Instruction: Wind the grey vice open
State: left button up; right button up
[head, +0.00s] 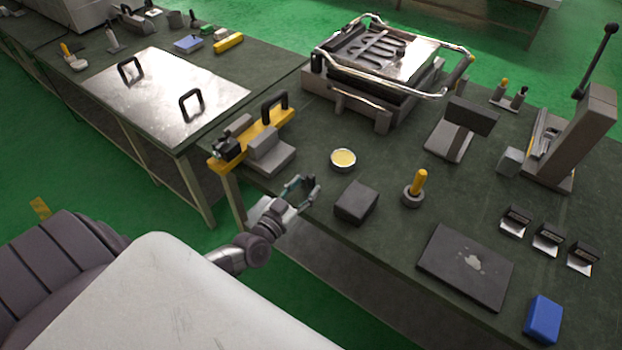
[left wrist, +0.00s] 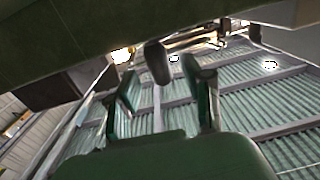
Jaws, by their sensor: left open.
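The grey vice (head: 270,153) appears to be the stepped grey block at the bench's near left edge, against a yellow bar (head: 262,131). A smaller grey block stands on the bar's far side, and a dark fitting (head: 226,149) sits at its left end. My left gripper (head: 302,190) is open over the bench's front edge, right of and nearer than the vice, apart from it. In the left wrist view its two fingers (left wrist: 165,100) are spread, with a dark rounded end (left wrist: 157,62) seen between and beyond them; I cannot tell what it belongs to. My right gripper is not in view.
A dark box (head: 356,202) stands just right of my left gripper, with a round yellow tin (head: 343,160) behind it. A yellow-handled tool (head: 416,187) stands farther right. A metal-framed fixture (head: 385,60) fills the back. A steel-topped table (head: 165,95) lies left.

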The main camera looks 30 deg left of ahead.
aim_at(314, 182)
pick_arm(q)
jog(key=shift+w+d, duration=0.1)
jog(key=shift+w, duration=1.55)
grip_shut()
jog(key=n+y+p, duration=0.2)
jog(key=p, duration=0.1)
jog(key=shift+w+d+r+y+p, duration=0.2)
jog(key=shift+w+r+y+p, duration=0.1)
jog(key=shift+w+r+y, duration=0.1)
jog(key=shift+w+d+f+n+g+y+p, duration=0.15)
jog(key=shift+n+y+p, duration=0.25)
jog(key=shift+y, duration=0.2)
jog(key=shift+w+r+n+g+y+p, duration=0.15)
jog(key=shift+n+y+p, duration=0.2)
jog(key=shift+y, duration=0.25)
jog(key=shift+w+f+n+g+y, duration=0.1)
jog(key=shift+f+n+g+y, duration=0.1)
jog(key=shift+n+y, duration=0.3)
jog(key=shift+w+f+n+g+y, duration=0.1)
jog(key=shift+n+g+y, duration=0.15)
jog(key=shift+y, duration=0.35)
